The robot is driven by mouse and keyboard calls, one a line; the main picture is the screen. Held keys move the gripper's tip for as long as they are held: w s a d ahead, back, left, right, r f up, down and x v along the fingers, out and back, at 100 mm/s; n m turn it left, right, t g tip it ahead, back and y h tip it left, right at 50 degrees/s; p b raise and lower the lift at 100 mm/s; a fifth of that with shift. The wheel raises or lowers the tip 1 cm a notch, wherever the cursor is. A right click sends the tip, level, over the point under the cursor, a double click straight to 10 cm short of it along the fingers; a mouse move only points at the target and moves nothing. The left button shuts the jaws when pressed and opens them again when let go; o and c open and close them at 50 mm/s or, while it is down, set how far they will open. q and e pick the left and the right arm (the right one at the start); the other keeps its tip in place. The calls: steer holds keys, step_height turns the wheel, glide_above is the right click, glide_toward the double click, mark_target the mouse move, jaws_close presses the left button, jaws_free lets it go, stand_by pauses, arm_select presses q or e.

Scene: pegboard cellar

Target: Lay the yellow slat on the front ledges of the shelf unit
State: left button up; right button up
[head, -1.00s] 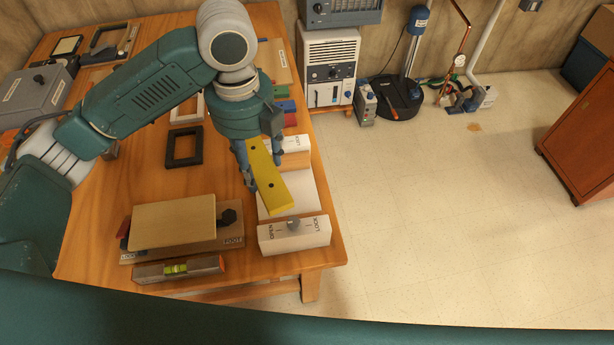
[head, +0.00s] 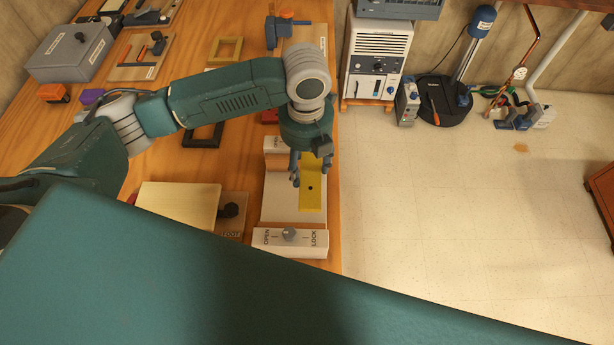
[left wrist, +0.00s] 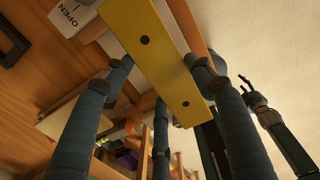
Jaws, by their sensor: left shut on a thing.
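The yellow slat (head: 312,193), a flat bar with dark holes, is in my left gripper (head: 298,180). It is over the right side of a white fixture (head: 275,205) with OPEN and LOCK end blocks. The gap below it cannot be judged. In the left wrist view the slat (left wrist: 150,45) crosses between the fingers of my left gripper (left wrist: 158,68), with two holes showing. I cannot pick out the shelf unit for sure.
The wooden table (head: 160,85) holds a grey box (head: 70,50), a dark frame (head: 203,135) and a pale board (head: 180,203) beside the fixture.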

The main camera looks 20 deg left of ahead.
mark_target(306, 169)
arm_select(q)
step_height(306, 169, down, 3)
steer(key=shift+r, duration=0.1)
steer(key=shift+f, duration=2.65)
arm_select(e)
steer(key=shift+w+d+r, duration=0.2)
steer(key=shift+w+d, duration=0.05)
steer(key=shift+w, duration=0.5)
steer(key=shift+w+d+r, duration=0.2)
steer(key=shift+w, duration=0.55)
arm_select(q)
steer(key=o, duration=1.2)
arm_select(e)
steer(key=shift+d, duration=0.1)
